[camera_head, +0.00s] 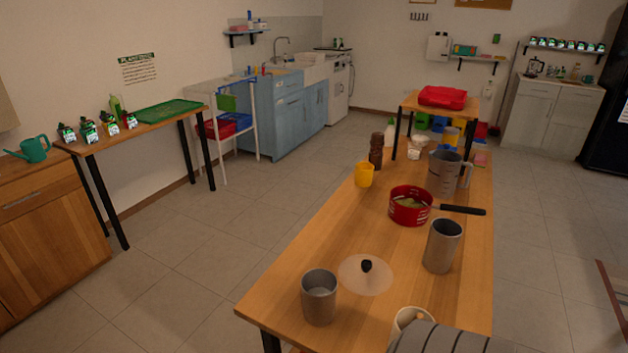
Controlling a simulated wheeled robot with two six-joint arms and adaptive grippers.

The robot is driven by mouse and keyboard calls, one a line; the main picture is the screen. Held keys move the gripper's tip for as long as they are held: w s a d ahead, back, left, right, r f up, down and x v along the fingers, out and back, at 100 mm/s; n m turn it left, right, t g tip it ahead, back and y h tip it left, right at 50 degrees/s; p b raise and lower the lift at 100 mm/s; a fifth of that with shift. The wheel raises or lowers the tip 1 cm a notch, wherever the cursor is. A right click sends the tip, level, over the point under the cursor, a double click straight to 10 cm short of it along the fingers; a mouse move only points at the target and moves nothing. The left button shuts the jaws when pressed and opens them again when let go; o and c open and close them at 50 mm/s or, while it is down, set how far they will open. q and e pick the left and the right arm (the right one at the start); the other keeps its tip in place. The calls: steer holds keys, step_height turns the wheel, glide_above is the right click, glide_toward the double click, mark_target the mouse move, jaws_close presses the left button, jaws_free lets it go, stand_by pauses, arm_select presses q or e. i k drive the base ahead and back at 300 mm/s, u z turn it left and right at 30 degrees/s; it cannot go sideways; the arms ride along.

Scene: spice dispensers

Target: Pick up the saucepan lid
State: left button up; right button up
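The saucepan lid (351,281) is a pale, translucent disc with a black knob on top. It lies flat on the near part of the long wooden table (296,254), knob up. A red saucepan (408,217) with a long dark handle stands farther back on the same table, with something yellowish-green inside. Neither of my grippers shows in the head view, so I cannot see whether they are open or shut.
A grey metal cup (319,301) stands left of the lid and a taller grey canister (442,247) right of it. A white cup (407,318) and a grey striped object (440,341) are at the near edge. A yellow cup (364,175) and grey jug (441,176) stand farther back.

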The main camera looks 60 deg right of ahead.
mark_target(364, 275)
steer(key=i, duration=0.9)
steer(key=z, duration=2.25)
